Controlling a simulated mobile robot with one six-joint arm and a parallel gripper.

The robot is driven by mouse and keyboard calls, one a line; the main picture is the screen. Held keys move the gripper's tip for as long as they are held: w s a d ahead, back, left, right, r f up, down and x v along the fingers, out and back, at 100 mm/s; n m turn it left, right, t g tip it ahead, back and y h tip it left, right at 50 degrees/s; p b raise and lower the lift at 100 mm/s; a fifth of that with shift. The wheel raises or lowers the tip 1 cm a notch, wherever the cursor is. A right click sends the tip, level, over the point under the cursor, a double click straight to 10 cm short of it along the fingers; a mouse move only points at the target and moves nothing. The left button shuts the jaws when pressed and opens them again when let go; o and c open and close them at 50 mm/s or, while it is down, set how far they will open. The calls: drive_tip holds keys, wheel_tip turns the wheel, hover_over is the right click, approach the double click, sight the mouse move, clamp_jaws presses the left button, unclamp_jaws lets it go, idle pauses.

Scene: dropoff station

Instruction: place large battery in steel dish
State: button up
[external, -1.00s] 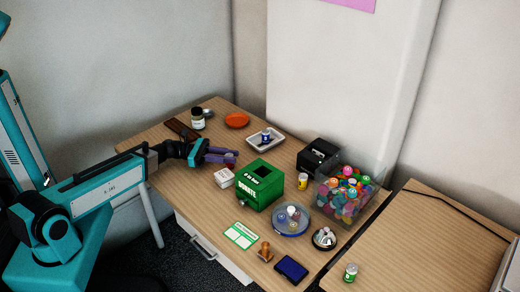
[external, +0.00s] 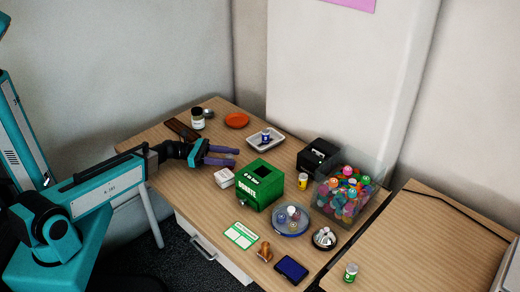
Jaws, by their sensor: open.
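My gripper (external: 236,157), with two purple fingers, is open above the left part of the wooden desk, just behind a small white box. I see nothing between its fingers. A blue-and-white cylinder (external: 266,136) stands in a white tray (external: 252,145) at the back. My gripper is well apart from all of these.
The green donation box (external: 260,185) stands mid-desk beside the white box (external: 224,178). A clear bin of colourful balls (external: 350,195), a black box (external: 317,157) and a round blue-rimmed dish (external: 291,221) crowd the right.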

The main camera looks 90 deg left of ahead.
drive_tip(key=shift+s+a, duration=0.4)
drive_tip(key=shift+s, duration=1.55)
drive_tip(key=shift+s+a, duration=0.4)
drive_tip(key=shift+s, duration=1.6)
drive_tip(key=shift+s+a, duration=0.4)
drive_tip(key=shift+s, duration=1.55)
drive_tip(key=shift+o, duration=0.4)
drive_tip(key=shift+r, duration=0.1)
drive_tip(key=w+r+b, duration=0.1)
drive_tip(key=w+r, duration=0.3)
drive_tip(key=r, duration=0.3)
drive_tip(key=shift+w+d+b, duration=0.25)
drive_tip(key=shift+d+b, duration=0.1)
drive_tip(key=shift+d, duration=0.1)
drive_tip(key=shift+f, duration=0.15)
wheel_tip(320, 180, down, 8)
drive_tip(key=shift+r+b, duration=0.2)
drive_tip(key=shift+b, duration=0.15)
drive_tip(key=shift+w+d+f, duration=0.1)
drive_tip(key=shift+w, duration=0.5)
drive_tip(key=shift+w, duration=0.1)
